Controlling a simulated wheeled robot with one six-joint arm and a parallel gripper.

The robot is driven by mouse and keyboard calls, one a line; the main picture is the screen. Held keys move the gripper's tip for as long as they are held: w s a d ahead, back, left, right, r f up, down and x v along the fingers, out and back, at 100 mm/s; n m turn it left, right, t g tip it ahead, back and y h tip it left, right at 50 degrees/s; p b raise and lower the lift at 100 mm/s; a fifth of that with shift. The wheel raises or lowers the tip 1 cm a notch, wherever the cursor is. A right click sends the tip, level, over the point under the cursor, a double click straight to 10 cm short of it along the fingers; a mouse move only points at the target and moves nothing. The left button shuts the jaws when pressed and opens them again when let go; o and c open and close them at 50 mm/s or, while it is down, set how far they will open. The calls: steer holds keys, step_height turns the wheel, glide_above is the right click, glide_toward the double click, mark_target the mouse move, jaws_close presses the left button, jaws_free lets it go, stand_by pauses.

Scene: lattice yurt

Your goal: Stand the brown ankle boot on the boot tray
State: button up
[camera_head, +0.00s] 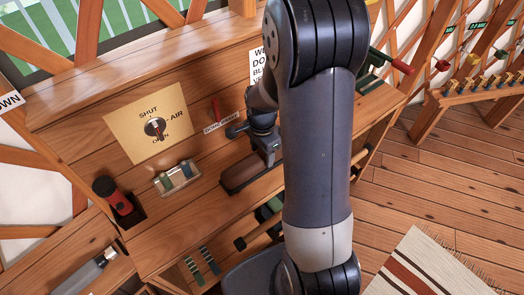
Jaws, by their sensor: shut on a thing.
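My gripper (269,152) is at the sloped wooden bench, partly hidden behind my own arm. It is shut on a brown, low, elongated thing (243,174) with a dark lower edge, at or just above the bench top. Its shape is too small and too covered for me to be sure that it is the ankle boot. My arm hides its right side. I cannot make out a boot tray; my arm covers much of the bench's right part.
A red-and-black torch-like thing (113,197) and a small clear holder (177,178) stand left on the bench. A yellow panel (148,124) with a knob and a red lever (216,110) are behind.

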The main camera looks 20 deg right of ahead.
steer(key=shift+f, duration=0.1)
steer(key=o, duration=1.3)
